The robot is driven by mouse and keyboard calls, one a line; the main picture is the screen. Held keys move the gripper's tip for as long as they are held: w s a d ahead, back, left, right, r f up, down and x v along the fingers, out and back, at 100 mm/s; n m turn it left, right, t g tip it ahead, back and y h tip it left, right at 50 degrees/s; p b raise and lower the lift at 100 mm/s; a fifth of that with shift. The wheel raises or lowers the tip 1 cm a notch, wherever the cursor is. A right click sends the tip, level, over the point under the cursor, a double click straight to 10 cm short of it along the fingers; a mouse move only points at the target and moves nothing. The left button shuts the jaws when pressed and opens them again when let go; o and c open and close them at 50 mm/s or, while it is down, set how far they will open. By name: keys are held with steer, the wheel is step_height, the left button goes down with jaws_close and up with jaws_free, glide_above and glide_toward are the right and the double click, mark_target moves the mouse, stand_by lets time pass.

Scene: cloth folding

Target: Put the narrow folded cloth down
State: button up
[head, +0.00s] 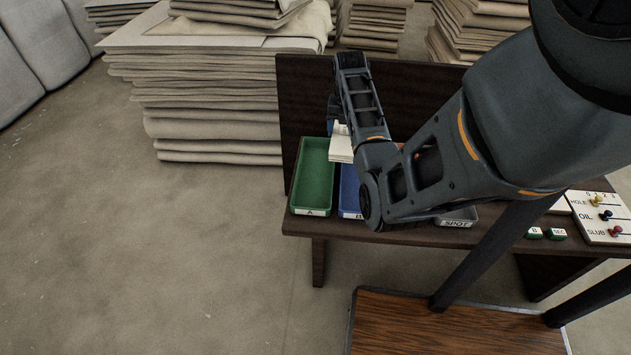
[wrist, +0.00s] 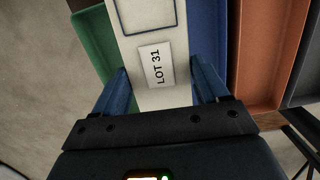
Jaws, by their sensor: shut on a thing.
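The narrow folded cloth (head: 341,150) is off-white. In the wrist view the cloth (wrist: 153,98) has a dark printed outline and a label reading LOT 31. My gripper (wrist: 163,88) is shut on it, with one blue finger at each side. In the head view my gripper (head: 335,128) is mostly hidden behind my wrist. The cloth appears over the far part of the blue tray (head: 349,190), marked B, near the green tray (head: 314,175), marked A. I cannot tell its height above the trays.
In the wrist view an orange tray (wrist: 268,60) lies right of the blue one. A grey tray (head: 458,216) is further right, partly behind my arm. A board with coloured knobs (head: 602,216) is at the table's right. A dark panel (head: 300,95) stands along the back.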

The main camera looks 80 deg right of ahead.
steer(key=shift+s+d, duration=0.3)
steer(key=shift+s, duration=0.35)
steer(key=shift+f+n, duration=0.1)
steer(key=shift+n, duration=0.2)
steer(key=b, duration=0.2)
glide_above(316, 176)
steer(key=f, duration=0.6)
steer(key=shift+a+f, duration=0.25)
steer(key=shift+f, duration=0.1)
steer(key=shift+f+b, duration=0.3)
steer(key=shift+f, duration=1.7)
steer(key=o, duration=0.9)
steer(key=shift+f, duration=0.1)
